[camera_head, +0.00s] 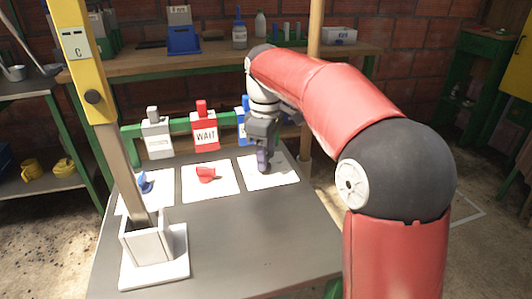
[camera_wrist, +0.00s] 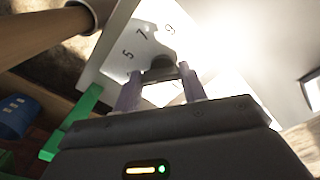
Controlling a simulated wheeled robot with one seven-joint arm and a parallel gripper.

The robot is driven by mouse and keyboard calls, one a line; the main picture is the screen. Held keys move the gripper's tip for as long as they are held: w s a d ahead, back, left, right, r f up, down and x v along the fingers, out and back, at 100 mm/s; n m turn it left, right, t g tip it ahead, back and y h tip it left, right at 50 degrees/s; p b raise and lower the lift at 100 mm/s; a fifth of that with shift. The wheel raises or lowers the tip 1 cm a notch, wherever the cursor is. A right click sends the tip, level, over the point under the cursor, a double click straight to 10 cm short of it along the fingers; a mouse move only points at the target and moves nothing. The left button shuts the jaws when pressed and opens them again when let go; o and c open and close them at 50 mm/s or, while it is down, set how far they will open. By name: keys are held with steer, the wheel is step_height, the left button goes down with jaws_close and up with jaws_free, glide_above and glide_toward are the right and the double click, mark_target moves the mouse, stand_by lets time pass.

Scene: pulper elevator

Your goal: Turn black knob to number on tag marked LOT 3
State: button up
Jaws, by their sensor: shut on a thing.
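The black knob (camera_wrist: 160,66) sits on a white dial plate (camera_head: 282,176) at the right of the table. In the wrist view the plate (camera_wrist: 124,47) shows the numbers 5, 7 and 9. My gripper (camera_head: 263,158) points down over this plate, and its two fingers (camera_wrist: 160,92) are shut on the knob, one on each side. The fingers hide the knob in the head view. Which number the knob points to cannot be told. No tag reading LOT 3 is legible; a whitish tag (camera_head: 158,140) has unreadable text, and a blue tag (camera_head: 242,114) is mostly hidden by my arm.
A red knob (camera_head: 206,174) and a blue knob (camera_head: 145,183) sit on white plates to the left. A red WAIT tag (camera_head: 206,135) hangs on the green rail (camera_head: 181,126). A yellow lever (camera_head: 84,60) rises from a white socket (camera_head: 150,247).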

steer(key=shift+n, duration=0.6)
steer(key=shift+a, duration=0.1)
steer(key=o, duration=1)
step_height(320, 180, up, 8)
steer(key=shift+f, duration=0.1)
